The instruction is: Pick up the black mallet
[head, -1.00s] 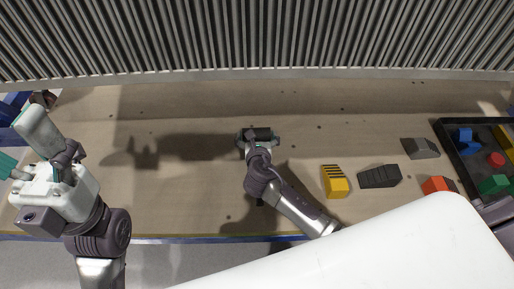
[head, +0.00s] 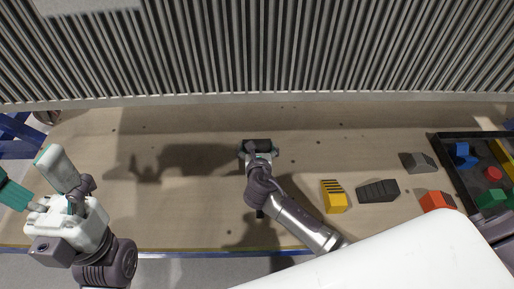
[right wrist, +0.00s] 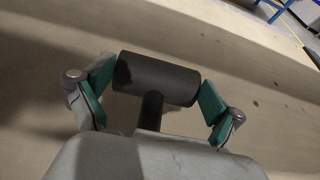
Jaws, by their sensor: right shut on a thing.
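The black mallet's head (head: 257,145) shows in the head view at the middle of the workbench, with part of its dark handle (head: 260,213) below my wrist. My right gripper (head: 257,153) is shut on it. In the right wrist view, the teal fingers of my right gripper (right wrist: 157,92) are at the two ends of the mallet's cylindrical head (right wrist: 158,78). The handle runs down toward the palm, which hides the rest. Whether the mallet touches the bench is unclear. My left gripper (head: 36,180) is at the far left, its fingers spread and empty.
A yellow block (head: 334,196), a black block (head: 378,190), a grey block (head: 418,162) and an orange block (head: 438,201) lie right of the mallet. A black tray (head: 447,164) with coloured pieces is at the far right. A ribbed panel (head: 280,50) spans the back. The bench's left is clear.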

